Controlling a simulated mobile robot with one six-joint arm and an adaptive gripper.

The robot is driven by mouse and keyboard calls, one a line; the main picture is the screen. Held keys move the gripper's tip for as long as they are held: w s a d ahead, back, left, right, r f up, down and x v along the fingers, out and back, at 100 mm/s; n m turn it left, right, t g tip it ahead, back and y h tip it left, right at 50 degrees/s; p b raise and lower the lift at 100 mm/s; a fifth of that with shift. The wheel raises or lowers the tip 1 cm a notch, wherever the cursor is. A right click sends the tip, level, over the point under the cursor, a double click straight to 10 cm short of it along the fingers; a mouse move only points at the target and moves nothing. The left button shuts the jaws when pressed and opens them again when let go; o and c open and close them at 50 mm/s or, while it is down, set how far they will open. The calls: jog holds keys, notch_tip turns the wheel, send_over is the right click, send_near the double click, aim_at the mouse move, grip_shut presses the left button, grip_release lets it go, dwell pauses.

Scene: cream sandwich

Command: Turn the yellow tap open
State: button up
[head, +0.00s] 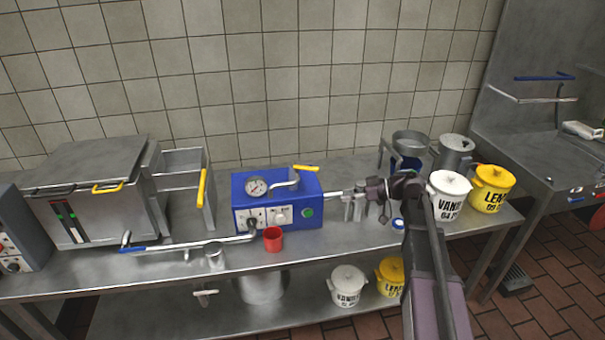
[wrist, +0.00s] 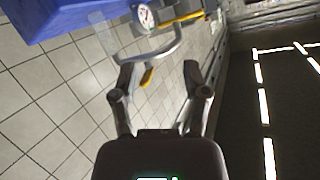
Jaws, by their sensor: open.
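The yellow tap (head: 305,168) is a short yellow lever at the end of a bent metal pipe on top of the blue machine (head: 240,188). My gripper (head: 364,193) is to the right of the blue machine, pointing left toward it. In the wrist view, my gripper (wrist: 159,70) has its two fingers spread, with nothing held. The yellow lever (wrist: 148,77) shows between the fingertips, nearer the left one, seemingly beyond them. The pipe (wrist: 150,57) and gauge (wrist: 145,16) are above it in that picture. Contact cannot be told.
A red cup (head: 273,239) stands in front of the blue machine on the steel table (head: 330,262). A steel fryer with a yellow handle (head: 201,188) is to the left. White (head: 449,197) and yellow (head: 491,189) pots stand to the right of my arm. Open space lies above the blue machine.

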aim_at(307, 168)
jog(key=w+d+r+n+t+y+b, duration=0.1)
jog(key=w+r+n+y, duration=0.2)
jog(key=w+r, duration=0.1)
jog(key=shift+w+r+n, duration=0.2)
jog(key=shift+w+n, duration=0.1)
jog(key=shift+w, duration=0.15)
jog(key=shift+a, duration=0.1)
jog(key=a, duration=0.4)
jog(key=w+a, duration=0.1)
jog(key=a, duration=0.8)
jog(key=shift+w+a, duration=0.2)
jog(key=shift+w, duration=0.1)
